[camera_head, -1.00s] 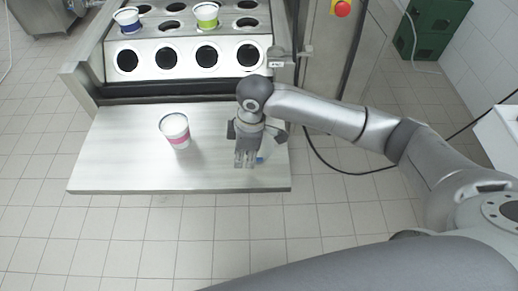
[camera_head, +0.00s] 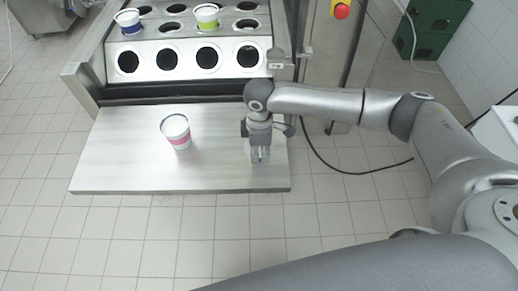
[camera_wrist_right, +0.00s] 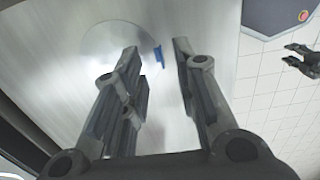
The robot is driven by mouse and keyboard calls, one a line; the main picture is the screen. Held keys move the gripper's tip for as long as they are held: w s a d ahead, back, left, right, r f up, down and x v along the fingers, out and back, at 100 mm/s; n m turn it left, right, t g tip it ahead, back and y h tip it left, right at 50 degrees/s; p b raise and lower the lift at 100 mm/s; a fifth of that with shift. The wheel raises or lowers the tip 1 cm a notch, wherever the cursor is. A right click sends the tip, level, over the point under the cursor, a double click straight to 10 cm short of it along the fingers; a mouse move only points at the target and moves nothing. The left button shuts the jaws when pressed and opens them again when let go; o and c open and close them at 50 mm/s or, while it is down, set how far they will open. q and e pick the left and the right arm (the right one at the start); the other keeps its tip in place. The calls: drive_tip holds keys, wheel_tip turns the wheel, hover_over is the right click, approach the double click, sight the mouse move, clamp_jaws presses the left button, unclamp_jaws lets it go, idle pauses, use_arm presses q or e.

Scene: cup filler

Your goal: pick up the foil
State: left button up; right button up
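The foil (camera_wrist_right: 108,42) is a pale round disc with a blue tab, lying flat on the metal shelf (camera_head: 110,175) in the right wrist view. My right gripper (camera_head: 260,157) points down over the right part of the shelf and hides most or all of the foil in the head view. In the right wrist view its two fingers (camera_wrist_right: 156,48) are apart, with the blue tab showing in the gap between the tips and the disc partly behind one finger. Contact cannot be told. My left gripper (camera_wrist_right: 300,60) shows small at the right edge there, fingers apart.
A white cup with a pink band (camera_head: 176,132) stands on the shelf left of my right gripper. Behind, the machine's holed plate (camera_head: 187,41) holds a blue-banded cup (camera_head: 128,22) and a green-banded cup (camera_head: 206,16). The shelf between cup and gripper is clear.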

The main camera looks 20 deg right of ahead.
sight(260, 158)
drive_tip(key=shift+f, duration=1.55)
drive_tip(key=shift+s, duration=0.1)
drive_tip(key=shift+c, duration=0.4)
clamp_jaws()
drive_tip(key=shift+r, duration=0.1)
